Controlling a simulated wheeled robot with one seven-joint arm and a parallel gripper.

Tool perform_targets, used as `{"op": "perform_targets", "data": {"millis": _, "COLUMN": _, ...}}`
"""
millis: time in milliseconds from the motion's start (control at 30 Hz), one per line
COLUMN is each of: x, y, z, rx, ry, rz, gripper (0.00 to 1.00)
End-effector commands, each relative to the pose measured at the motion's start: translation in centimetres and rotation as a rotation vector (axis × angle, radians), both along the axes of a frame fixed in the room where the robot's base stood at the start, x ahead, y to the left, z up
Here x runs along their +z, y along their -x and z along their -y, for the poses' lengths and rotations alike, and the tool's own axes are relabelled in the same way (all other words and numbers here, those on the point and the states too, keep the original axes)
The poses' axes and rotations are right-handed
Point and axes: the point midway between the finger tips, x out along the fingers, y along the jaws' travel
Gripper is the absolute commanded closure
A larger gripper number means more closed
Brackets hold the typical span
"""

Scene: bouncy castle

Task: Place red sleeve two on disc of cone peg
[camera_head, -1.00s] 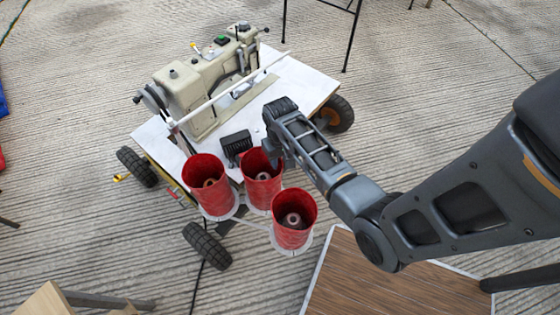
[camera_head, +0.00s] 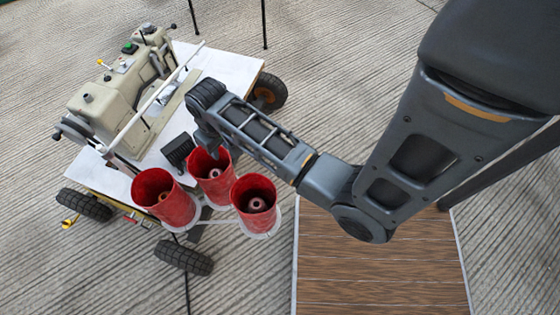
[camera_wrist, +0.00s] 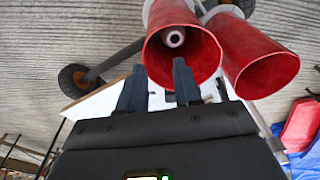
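Three red sleeves stand upright around pegs on pale discs at the cart's near edge: a left one (camera_head: 165,205), a middle one (camera_head: 214,186) and a right one (camera_head: 258,207). I cannot tell which is sleeve two. The right sleeve's disc (camera_head: 272,228) shows under it. My gripper (camera_wrist: 159,80) is at the middle sleeve's rim, its fingers apart. In the wrist view the nearest sleeve (camera_wrist: 205,62) has a pink-topped peg (camera_wrist: 173,37) inside. One finger overlaps that sleeve's mouth and the other is outside it. Contact with the wall cannot be told.
A beige machine (camera_head: 105,100) with a long white bar stands on the wheeled cart (camera_head: 232,68). A black slotted block (camera_head: 178,150) sits close to my gripper. A wooden platform (camera_head: 380,265) lies at lower right.

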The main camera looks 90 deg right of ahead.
Motion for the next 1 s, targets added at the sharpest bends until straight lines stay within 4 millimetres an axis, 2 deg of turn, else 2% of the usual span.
{"op": "perform_targets", "data": {"millis": 33, "x": -0.8, "y": 0.8, "z": -2.2, "rx": 0.031, "ry": 0.018, "rz": 0.037, "gripper": 0.66}}
{"op": "perform_targets", "data": {"millis": 133, "x": -1.3, "y": 2.1, "z": -5.6, "rx": 0.088, "ry": 0.070, "rz": 0.139, "gripper": 0.66}}
{"op": "perform_targets", "data": {"millis": 233, "x": -0.8, "y": 3.7, "z": -8.6, "rx": 0.143, "ry": 0.122, "rz": 0.246, "gripper": 0.66}}
{"op": "perform_targets", "data": {"millis": 367, "x": 1.0, "y": 6.2, "z": -11.9, "rx": 0.211, "ry": 0.183, "rz": 0.387, "gripper": 0.66}}
{"op": "perform_targets", "data": {"millis": 467, "x": 3.3, "y": 8.3, "z": -14.0, "rx": 0.264, "ry": 0.226, "rz": 0.497, "gripper": 0.66}}
{"op": "perform_targets", "data": {"millis": 567, "x": 6.3, "y": 10.5, "z": -15.6, "rx": 0.317, "ry": 0.264, "rz": 0.608, "gripper": 0.66}}
{"op": "perform_targets", "data": {"millis": 700, "x": 11.6, "y": 13.5, "z": -17.4, "rx": 0.389, "ry": 0.312, "rz": 0.770, "gripper": 0.66}}
{"op": "perform_targets", "data": {"millis": 900, "x": 20.1, "y": 17.0, "z": -18.8, "rx": 0.480, "ry": 0.356, "rz": 0.988, "gripper": 0.66}}
{"op": "perform_targets", "data": {"millis": 1000, "x": 23.4, "y": 18.0, "z": -19.1, "rx": 0.509, "ry": 0.368, "rz": 1.068, "gripper": 0.66}}
